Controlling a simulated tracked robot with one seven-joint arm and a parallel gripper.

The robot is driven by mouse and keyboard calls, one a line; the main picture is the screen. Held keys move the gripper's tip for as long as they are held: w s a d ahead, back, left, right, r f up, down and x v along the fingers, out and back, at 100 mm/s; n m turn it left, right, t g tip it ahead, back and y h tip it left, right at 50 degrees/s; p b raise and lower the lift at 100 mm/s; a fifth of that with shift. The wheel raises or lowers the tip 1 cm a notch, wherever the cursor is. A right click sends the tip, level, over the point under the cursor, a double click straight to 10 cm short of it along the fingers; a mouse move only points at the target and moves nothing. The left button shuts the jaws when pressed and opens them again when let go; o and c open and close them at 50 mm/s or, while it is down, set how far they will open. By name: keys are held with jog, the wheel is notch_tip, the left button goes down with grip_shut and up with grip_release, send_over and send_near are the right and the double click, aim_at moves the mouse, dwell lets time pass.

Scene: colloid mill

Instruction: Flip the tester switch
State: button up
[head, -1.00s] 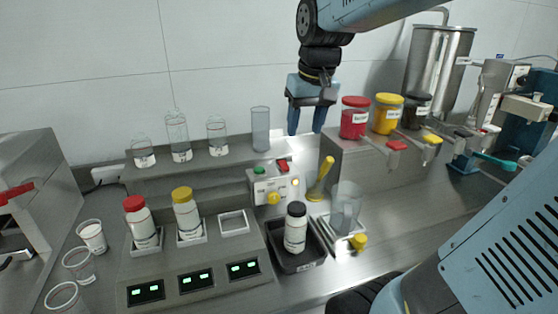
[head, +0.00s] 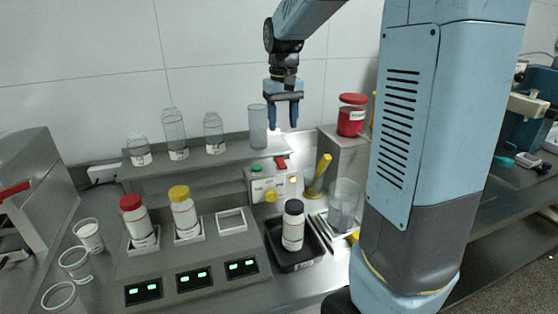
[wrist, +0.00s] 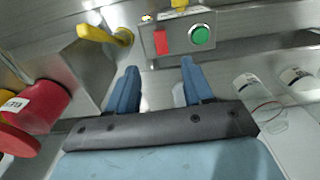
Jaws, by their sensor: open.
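In the wrist view the red switch (wrist: 162,41) and green button (wrist: 201,35) lie beyond my open fingertips (wrist: 160,68), with the switch roughly in line with the gap. I cannot tell the switch's position.
Glass bottles (head: 174,132) and a clear cylinder (head: 258,126) stand on the shelf left of my gripper. A red-lidded jar (head: 352,114) sits on a steel block at right. A yellow-handled tool (head: 318,175) and a black-capped bottle (head: 293,225) stand near the tester.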

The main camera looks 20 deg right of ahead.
aim_at(283, 164)
notch_tip(283, 164, down, 12)
jog(key=shift+f, duration=0.2)
dwell(0.4)
grip_shut()
dwell(0.3)
